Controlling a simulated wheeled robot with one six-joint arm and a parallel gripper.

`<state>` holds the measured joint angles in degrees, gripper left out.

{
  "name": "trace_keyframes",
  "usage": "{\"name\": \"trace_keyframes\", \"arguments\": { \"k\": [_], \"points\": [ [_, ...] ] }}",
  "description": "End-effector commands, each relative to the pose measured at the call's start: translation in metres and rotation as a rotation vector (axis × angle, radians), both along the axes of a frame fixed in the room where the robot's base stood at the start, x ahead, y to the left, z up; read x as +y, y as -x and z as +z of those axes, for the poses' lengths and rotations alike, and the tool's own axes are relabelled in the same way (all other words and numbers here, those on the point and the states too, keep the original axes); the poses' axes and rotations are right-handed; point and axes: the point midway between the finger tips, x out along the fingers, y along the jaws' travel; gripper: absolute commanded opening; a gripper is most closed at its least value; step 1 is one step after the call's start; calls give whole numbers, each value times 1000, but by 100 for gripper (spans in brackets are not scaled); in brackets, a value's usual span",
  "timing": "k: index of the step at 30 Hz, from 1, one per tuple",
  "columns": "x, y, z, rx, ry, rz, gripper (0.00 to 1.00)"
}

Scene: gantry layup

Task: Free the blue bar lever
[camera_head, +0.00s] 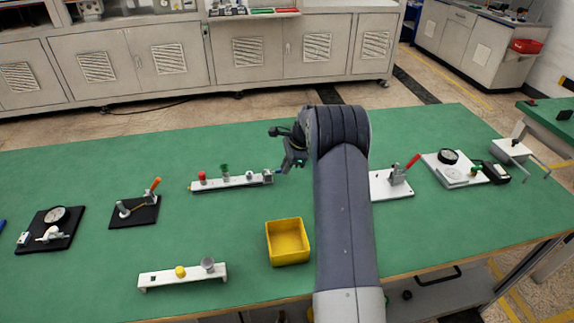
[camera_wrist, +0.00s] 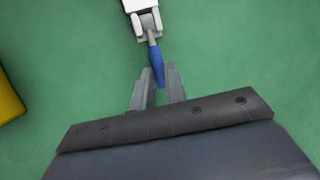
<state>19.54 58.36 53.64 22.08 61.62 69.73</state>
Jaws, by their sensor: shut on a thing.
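The blue bar lever (camera_wrist: 156,64) shows in the wrist view as a blue handle on a thin metal rod. The rod runs into a grey bracket (camera_wrist: 147,22) at the end of a white bar. In the wrist view my gripper (camera_wrist: 160,72) is shut on the blue handle, with a finger on each side of its lower part. In the head view the white bar (camera_head: 235,182) lies on the green table and carries red and green knobs. The lever's blue end (camera_head: 278,171) shows at its right end, beside my gripper (camera_head: 284,166). My gripper's fingers are hard to make out there.
A yellow bin (camera_head: 288,242) stands in front of the bar. A white rack (camera_head: 182,274) with two knobs is at the front left. An orange-handled clamp (camera_head: 138,210) is on the left, a red-handled clamp (camera_head: 393,183) on the right. Green table around the bar is clear.

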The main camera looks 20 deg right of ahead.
Motion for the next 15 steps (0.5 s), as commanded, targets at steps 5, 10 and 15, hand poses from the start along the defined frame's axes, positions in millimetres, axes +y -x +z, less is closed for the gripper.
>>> {"name": "trace_keyframes", "arguments": {
  "k": [5, 10, 15],
  "points": [
    [6, -2, 13, 22, 122, 4, 0],
    [13, -3, 19, 52, 271, 5, 0],
    [21, -5, 24, 81, 421, 4, 0]
  ]
}}
